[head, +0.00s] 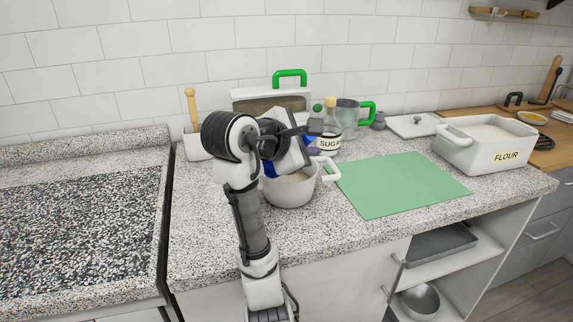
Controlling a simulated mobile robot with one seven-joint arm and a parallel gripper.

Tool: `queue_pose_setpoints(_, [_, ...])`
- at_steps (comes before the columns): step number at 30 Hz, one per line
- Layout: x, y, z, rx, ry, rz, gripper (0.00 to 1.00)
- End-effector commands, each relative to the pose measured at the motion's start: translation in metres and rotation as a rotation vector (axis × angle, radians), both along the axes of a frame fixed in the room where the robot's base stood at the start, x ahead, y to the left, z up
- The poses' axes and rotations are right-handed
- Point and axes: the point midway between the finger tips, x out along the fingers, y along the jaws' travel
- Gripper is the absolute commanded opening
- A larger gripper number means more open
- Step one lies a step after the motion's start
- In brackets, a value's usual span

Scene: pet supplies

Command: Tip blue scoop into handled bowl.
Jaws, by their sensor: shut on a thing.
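The handled bowl (289,194) is a pale, round pot-like bowl on the speckled counter, with a light handle at its right and pale contents showing inside. My gripper (290,156) is over the bowl's back left part, pointing down, and is shut on the blue scoop (269,169). Only a small blue patch of the scoop shows, at the bowl's back left rim. The arm hides most of the scoop, so its tilt and what it holds cannot be told. I cannot tell whether the scoop touches the bowl.
A green mat (400,185) lies clear to the right. A sugar jar (328,143), a clear jug with a green handle (347,115) and a green-handled box (250,101) stand behind. A flour bin (480,156) is far right. The dark speckled panel (75,225) at left is bare.

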Motion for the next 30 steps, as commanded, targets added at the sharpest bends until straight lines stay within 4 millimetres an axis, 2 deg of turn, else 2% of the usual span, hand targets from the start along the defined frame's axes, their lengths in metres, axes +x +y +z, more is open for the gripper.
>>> queue_pose_setpoints(1, [0.0001, 0.0009, 0.0076, 0.007, 0.017, 0.002, 0.00])
queue_pose_setpoints(28, [-0.0022, -0.0034, 0.0129, 0.140, 0.261, -0.006, 0.00])
queue_pose_setpoints(30, [-0.0010, -0.0019, 0.0078, 0.155, 0.273, -0.006, 0.00])
